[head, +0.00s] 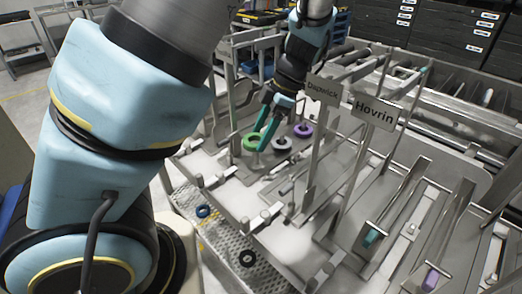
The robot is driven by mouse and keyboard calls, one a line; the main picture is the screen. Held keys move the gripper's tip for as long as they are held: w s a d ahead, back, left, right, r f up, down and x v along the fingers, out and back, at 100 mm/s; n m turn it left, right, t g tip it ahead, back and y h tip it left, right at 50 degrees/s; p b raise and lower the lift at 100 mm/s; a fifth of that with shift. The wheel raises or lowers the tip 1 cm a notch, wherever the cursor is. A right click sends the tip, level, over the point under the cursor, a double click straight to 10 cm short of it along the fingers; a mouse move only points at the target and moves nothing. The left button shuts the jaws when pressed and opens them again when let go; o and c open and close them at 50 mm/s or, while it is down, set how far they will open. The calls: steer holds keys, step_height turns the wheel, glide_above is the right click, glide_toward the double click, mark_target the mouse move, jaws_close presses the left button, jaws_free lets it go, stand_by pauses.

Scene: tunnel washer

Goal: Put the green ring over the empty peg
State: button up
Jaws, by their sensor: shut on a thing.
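The gripper and arm partly cover this spot. I cannot tell which peg is the empty one, nor whether the green ring is around a peg or above the surface.
Signs reading Dapwick (323,89) and Hovrin (376,110) stand on metal posts to the right of the rings. A blue ring (203,211) and a black ring (247,258) lie on a perforated metal step in front. Rails and bars crowd the right side.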

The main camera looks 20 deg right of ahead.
mark_target(261, 162)
steer(key=shift+w+f, duration=0.15)
steer(key=shift+f, duration=0.45)
steer(key=shift+w+f, duration=0.15)
steer(key=shift+f, duration=0.45)
steer(key=shift+s+f, duration=0.15)
steer(key=shift+f+p, duration=0.45)
steer(key=shift+f, duration=1.5)
steer(key=shift+f, duration=0.1)
steer(key=o, duration=1.4)
steer(key=b+v, duration=0.2)
steer(key=v, duration=1)
